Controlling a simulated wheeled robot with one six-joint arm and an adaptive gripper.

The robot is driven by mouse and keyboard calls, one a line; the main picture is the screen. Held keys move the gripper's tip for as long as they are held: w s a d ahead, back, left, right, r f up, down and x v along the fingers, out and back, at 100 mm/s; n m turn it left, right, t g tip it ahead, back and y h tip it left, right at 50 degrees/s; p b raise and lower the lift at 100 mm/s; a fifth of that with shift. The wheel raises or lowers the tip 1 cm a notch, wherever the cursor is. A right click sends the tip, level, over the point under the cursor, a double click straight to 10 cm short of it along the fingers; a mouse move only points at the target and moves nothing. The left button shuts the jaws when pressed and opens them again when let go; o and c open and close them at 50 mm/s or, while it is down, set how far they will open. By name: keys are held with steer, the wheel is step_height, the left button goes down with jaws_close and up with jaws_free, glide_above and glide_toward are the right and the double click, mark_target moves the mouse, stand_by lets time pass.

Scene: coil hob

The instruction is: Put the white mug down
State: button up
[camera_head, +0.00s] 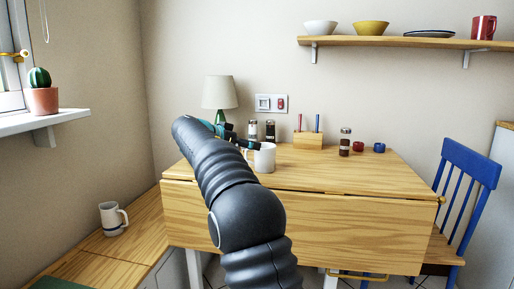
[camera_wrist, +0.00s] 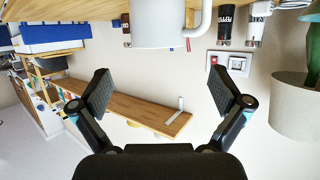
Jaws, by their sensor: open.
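The white mug (camera_head: 266,158) stands upright on the wooden table near its left end, with its handle on the left side. In the wrist view, which is upside down, the mug (camera_wrist: 160,25) is at the top middle, partly cut off by the frame edge. My gripper (camera_head: 252,144) is beside the mug at about its rim height. In the wrist view my gripper (camera_wrist: 159,82) has its two fingers spread wide, with nothing between them. The mug appears beyond the fingertips, apart from them. The exact gap is hard to tell in the head view.
Another pale mug (camera_head: 112,218) is on the left bench. The table's front right is clear.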

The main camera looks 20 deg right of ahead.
steer(key=shift+v, duration=2.05)
steer(key=s+a+f+n+y, duration=0.2)
steer(key=s+f+n+y, duration=0.15)
steer(key=s, duration=0.85)
steer(key=s+a+f+n+y, duration=0.1)
steer(key=s+f+n+y, duration=0.3)
steer(key=s, duration=0.8)
steer(key=s+a+f+n+y, duration=0.2)
steer(key=s+f, duration=0.5)
steer(key=s, duration=0.4)
steer(key=s+a+f+n+y, duration=0.3)
steer(key=s+a+f, duration=0.3)
steer(key=s, duration=0.5)
steer(key=shift+a+f+n, duration=0.15)
steer(key=shift+f+n, duration=0.35)
steer(key=shift+n, duration=0.15)
steer(key=shift+y, duration=0.25)
